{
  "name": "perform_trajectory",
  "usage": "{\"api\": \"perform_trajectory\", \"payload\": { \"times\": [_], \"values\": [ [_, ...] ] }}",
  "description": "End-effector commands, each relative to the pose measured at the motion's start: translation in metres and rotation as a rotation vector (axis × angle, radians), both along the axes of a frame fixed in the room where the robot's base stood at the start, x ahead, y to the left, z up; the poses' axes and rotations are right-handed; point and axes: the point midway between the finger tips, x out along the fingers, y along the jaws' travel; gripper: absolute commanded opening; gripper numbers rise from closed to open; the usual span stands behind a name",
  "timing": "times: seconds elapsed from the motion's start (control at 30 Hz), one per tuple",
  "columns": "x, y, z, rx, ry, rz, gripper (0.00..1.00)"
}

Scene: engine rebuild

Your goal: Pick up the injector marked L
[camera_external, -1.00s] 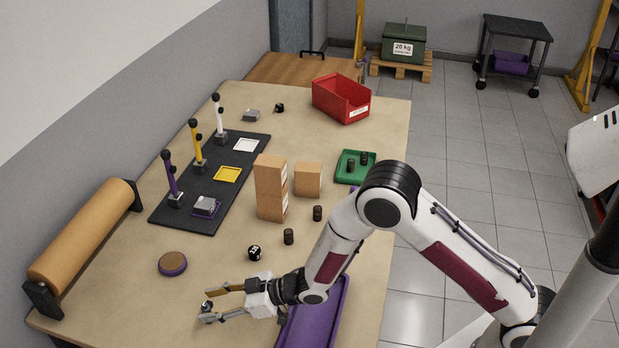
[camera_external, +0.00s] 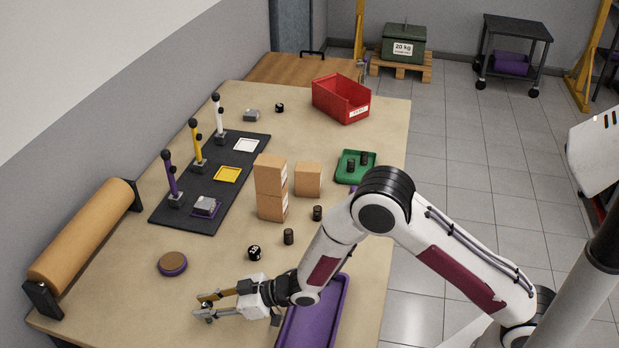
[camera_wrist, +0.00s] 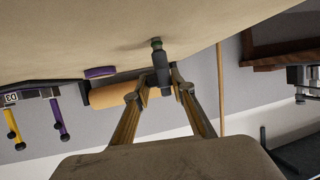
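A small dark cylinder, an injector by its look (camera_wrist: 161,65), is between my fingertips in the wrist view. One finger lies close against each side of it. My gripper (camera_external: 203,307) is at the front left of the table in the external view and looks shut on this piece. The piece is mostly hidden there, and no letter on it is readable. Other dark cylinders stand on the table (camera_external: 288,237) (camera_external: 317,213), and their marks are too small to read.
A purple tray (camera_external: 343,290) lies under my forearm. A dark cube (camera_external: 254,253), a round brown-and-purple piece (camera_external: 172,263) and cardboard boxes (camera_external: 270,188) stand behind my gripper. A brown roll (camera_external: 85,235) is on the left. A green tray (camera_external: 345,172) holds dark cylinders.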

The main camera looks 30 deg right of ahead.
Motion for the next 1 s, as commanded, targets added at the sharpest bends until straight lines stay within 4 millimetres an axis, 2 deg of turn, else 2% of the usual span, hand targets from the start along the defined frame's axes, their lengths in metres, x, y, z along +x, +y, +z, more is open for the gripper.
{"api": "perform_trajectory", "payload": {
  "times": [0.37, 0.57, 0.77, 1.0],
  "values": [
    [0.000, 0.000, 0.001, 0.000, 0.000, 0.000, 0.03],
    [0.000, 0.000, 0.008, 0.001, -0.002, 0.000, 0.03],
    [0.000, 0.000, 0.025, 0.001, -0.002, 0.000, 0.03],
    [0.000, 0.000, 0.055, 0.002, -0.002, 0.000, 0.03]
  ]
}}
